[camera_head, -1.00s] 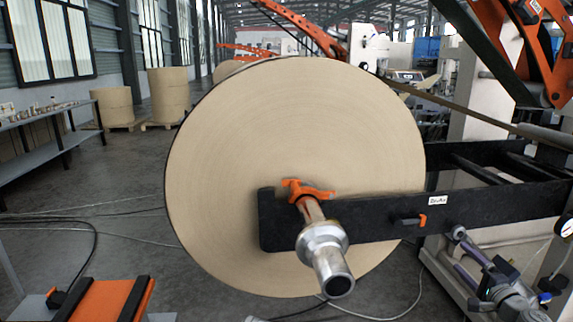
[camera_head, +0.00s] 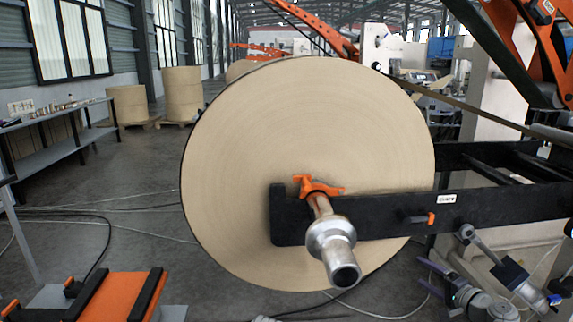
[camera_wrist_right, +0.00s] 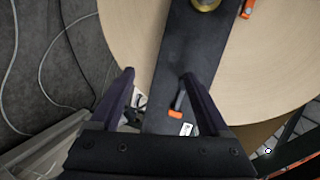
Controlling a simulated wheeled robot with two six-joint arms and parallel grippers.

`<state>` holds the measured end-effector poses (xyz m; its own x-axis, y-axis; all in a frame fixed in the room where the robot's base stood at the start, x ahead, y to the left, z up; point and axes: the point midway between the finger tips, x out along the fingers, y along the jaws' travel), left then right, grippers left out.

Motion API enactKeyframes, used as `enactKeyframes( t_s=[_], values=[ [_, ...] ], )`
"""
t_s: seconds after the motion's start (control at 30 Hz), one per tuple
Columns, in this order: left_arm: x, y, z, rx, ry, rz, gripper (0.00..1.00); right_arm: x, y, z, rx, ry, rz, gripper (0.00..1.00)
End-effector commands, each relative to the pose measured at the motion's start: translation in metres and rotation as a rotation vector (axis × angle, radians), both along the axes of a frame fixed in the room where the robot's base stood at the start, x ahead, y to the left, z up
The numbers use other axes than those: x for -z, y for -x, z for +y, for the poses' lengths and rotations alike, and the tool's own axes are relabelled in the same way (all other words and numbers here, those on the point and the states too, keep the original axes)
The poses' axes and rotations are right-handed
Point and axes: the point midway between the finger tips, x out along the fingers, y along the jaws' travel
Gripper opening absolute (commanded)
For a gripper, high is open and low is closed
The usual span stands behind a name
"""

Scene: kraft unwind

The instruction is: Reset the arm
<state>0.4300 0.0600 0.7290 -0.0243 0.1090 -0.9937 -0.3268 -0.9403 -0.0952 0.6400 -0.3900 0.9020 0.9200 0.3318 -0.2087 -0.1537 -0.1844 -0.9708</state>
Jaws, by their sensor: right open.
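My right gripper (camera_head: 422,274) is at the lower right of the head view, below the black arm of the roll stand (camera_head: 385,222). It is open, with nothing between its purple fingers. In the right wrist view the two fingers (camera_wrist_right: 158,75) are spread, with the black stand arm (camera_wrist_right: 185,55) and its orange-tipped lever (camera_wrist_right: 176,112) showing beyond and between them. The same lever shows in the head view (camera_head: 418,217). My left gripper is not in view.
A large kraft roll (camera_head: 300,130) fills the middle, on a metal shaft (camera_head: 332,245) with an orange collar (camera_head: 318,188). An orange-and-black stand (camera_head: 115,297) is at lower left. A grey bench (camera_head: 60,118) stands left. Cables lie on the floor.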

Motion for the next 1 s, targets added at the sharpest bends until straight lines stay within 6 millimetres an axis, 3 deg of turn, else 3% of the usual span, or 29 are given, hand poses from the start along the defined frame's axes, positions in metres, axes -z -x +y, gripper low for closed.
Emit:
enactKeyframes(
  t_s=[0.17, 0.27, 0.4, 0.5, 0.6, 0.7, 1.0],
  values=[
    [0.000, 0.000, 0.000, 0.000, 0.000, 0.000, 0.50, 0.033, 0.001, 0.086, -0.197, 0.129, 0.112, 0.80],
    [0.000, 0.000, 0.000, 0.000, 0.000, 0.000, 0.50, 0.062, 0.013, 0.151, -0.361, 0.249, 0.209, 0.80],
    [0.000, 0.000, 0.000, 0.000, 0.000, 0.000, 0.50, 0.104, 0.049, 0.232, -0.602, 0.450, 0.351, 0.80],
    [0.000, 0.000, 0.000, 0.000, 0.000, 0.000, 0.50, 0.130, 0.082, 0.273, -0.758, 0.605, 0.448, 0.80],
    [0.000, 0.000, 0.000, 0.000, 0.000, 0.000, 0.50, 0.150, 0.116, 0.302, -0.896, 0.766, 0.539, 0.80],
    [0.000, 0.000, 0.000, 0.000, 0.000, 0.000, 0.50, 0.163, 0.144, 0.317, -0.997, 0.911, 0.614, 0.80],
    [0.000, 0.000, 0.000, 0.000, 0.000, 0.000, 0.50, 0.174, 0.198, 0.331, -1.159, 1.253, 0.761, 0.80]
  ],
)
